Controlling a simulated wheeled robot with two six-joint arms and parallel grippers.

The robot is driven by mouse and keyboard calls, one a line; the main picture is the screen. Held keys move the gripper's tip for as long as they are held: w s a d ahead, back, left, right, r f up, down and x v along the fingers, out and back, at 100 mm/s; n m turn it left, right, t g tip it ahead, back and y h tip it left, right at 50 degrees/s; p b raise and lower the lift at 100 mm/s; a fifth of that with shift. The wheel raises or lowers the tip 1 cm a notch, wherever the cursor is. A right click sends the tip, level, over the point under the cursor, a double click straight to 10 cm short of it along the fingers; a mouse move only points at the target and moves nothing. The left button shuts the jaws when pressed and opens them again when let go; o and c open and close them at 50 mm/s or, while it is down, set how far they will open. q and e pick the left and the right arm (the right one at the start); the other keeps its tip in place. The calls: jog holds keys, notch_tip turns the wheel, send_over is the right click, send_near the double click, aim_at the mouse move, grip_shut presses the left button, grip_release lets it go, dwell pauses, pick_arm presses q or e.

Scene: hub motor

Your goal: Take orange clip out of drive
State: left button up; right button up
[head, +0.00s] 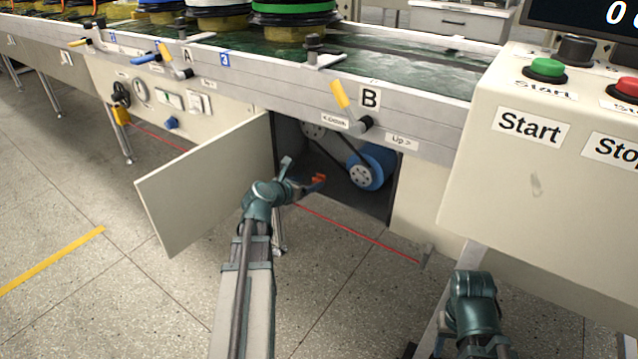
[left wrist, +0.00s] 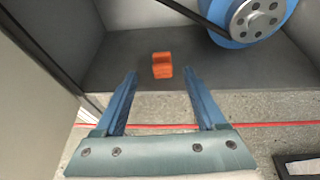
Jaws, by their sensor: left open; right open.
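The orange clip (left wrist: 162,65) lies on the dark floor of the drive compartment, near its front edge, in the left wrist view. It also shows small in the head view (head: 319,178), just beyond my left gripper (head: 303,188). In the left wrist view the fingers of my left gripper (left wrist: 160,98) are spread apart and empty, with the clip ahead of and between their tips. The drive's blue motor (head: 371,167) with a grey pulley (left wrist: 256,19) stands behind and right of the clip. My right arm is at the lower right of the head view; its fingertips are out of frame.
The compartment door (head: 205,190) stands open to the left of my left arm. A red line (head: 365,235) runs along the floor in front of the opening. The conveyor (head: 430,140) passes above, and the control box (head: 540,170) stands at right.

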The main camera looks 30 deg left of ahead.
aim_at(316, 179)
pick_arm(q)
jog(key=shift+b+x, duration=1.05)
jog(key=shift+x, duration=1.55)
jog(key=shift+d, duration=0.15)
grip_shut()
